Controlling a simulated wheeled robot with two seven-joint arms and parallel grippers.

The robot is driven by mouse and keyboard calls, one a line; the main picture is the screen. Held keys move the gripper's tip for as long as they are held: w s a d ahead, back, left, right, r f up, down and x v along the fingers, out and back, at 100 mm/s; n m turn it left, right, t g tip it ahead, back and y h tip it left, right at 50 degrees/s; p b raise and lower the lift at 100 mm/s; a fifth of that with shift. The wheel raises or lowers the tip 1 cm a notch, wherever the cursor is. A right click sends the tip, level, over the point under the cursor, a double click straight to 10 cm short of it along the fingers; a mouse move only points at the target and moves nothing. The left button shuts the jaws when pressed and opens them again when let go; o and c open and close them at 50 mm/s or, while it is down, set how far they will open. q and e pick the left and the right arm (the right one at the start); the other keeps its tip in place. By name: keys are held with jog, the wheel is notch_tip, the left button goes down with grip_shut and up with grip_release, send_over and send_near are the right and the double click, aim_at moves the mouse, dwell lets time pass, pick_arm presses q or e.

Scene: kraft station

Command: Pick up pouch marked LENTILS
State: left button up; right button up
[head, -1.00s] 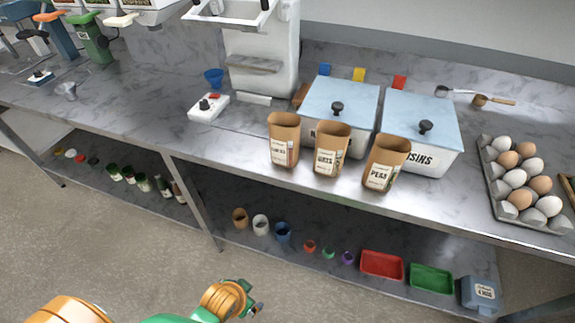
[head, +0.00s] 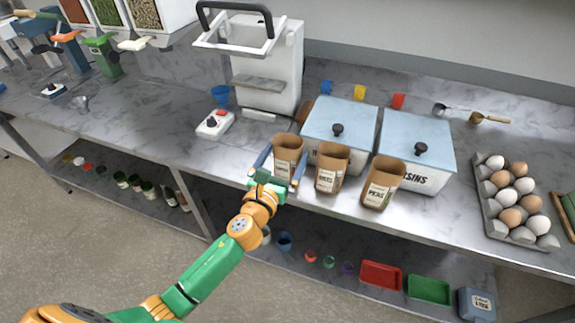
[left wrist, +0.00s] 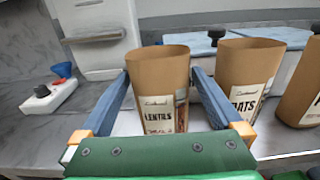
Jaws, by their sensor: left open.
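The LENTILS pouch (head: 287,150) is a brown paper pouch standing upright near the front edge of the counter, leftmost of three. In the left wrist view the LENTILS pouch (left wrist: 160,85) shows its label facing me. My left gripper (head: 279,165) is open, with one blue finger on each side of the pouch. In the left wrist view my left gripper (left wrist: 160,95) has its fingers reaching along both sides of the pouch; the right finger is close to its side. The right gripper is not in view.
The OATS pouch (head: 330,168) stands just right of the right finger, and the PEAS pouch (head: 383,182) beyond it. Two white bins with blue lids (head: 340,121) stand behind. A white machine (head: 266,70) and a switch box (head: 215,123) are at the left. An egg tray (head: 500,214) is far right.

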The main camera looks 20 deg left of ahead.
pick_arm(q)
jog(key=shift+w+f, duration=0.1)
jog(key=shift+w, duration=0.95)
jog(key=shift+s, duration=0.1)
jog(key=c, duration=0.4)
grip_shut()
